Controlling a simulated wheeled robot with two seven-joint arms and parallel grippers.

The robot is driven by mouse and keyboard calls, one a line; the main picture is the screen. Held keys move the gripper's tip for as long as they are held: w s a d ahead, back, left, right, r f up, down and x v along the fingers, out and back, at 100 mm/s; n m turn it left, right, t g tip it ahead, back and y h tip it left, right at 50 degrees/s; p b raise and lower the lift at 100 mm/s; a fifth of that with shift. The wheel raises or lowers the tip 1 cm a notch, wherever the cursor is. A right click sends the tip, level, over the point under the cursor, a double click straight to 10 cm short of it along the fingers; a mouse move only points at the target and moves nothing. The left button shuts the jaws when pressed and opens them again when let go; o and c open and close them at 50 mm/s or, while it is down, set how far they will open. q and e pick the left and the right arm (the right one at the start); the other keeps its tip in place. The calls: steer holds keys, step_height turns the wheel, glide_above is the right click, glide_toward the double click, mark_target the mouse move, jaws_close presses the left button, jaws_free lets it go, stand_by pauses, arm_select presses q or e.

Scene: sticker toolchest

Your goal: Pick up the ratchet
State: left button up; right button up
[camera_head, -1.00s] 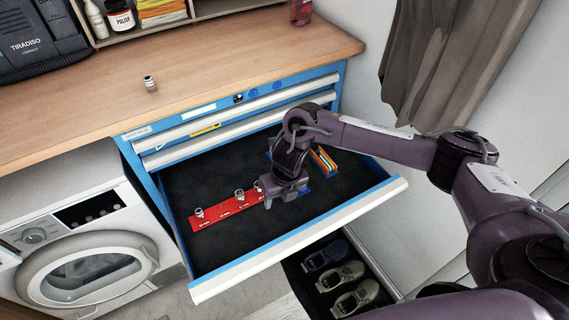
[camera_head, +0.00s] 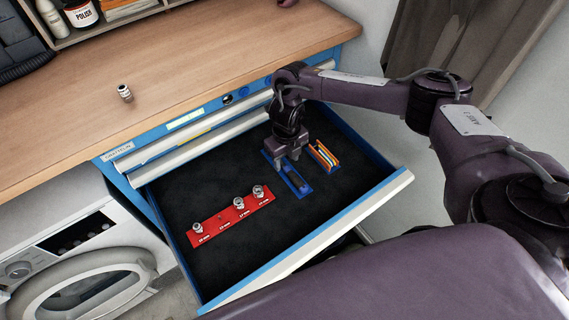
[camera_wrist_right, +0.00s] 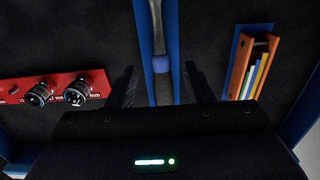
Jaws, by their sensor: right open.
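The ratchet (camera_wrist_right: 157,30) is a silver tool with a blue band, lying lengthwise in a narrow blue holder (camera_head: 304,191) in the open drawer. My right gripper (camera_head: 289,165) hangs over this holder in the head view and hides much of the ratchet. In the right wrist view, the open fingers of my right gripper (camera_wrist_right: 161,88) stand on either side of the ratchet and holder, with nothing gripped. The wrist housing hides the ratchet's near end. My left gripper is not in view.
A red rack (camera_head: 220,224) with several sockets lies left in the black-lined drawer (camera_head: 225,265). An orange holder (camera_head: 325,156) with coloured pieces stands just right of the blue one. A loose socket (camera_head: 125,93) stands on the wooden worktop (camera_head: 190,65). The drawer front is clear.

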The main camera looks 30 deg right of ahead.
mark_target(286, 166)
steer(key=f, duration=0.2)
steer(key=shift+w+f, duration=0.2)
steer(key=shift+f, duration=0.55)
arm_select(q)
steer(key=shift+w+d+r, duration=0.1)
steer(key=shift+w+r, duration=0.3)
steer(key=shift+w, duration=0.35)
arm_select(e)
jaws_close()
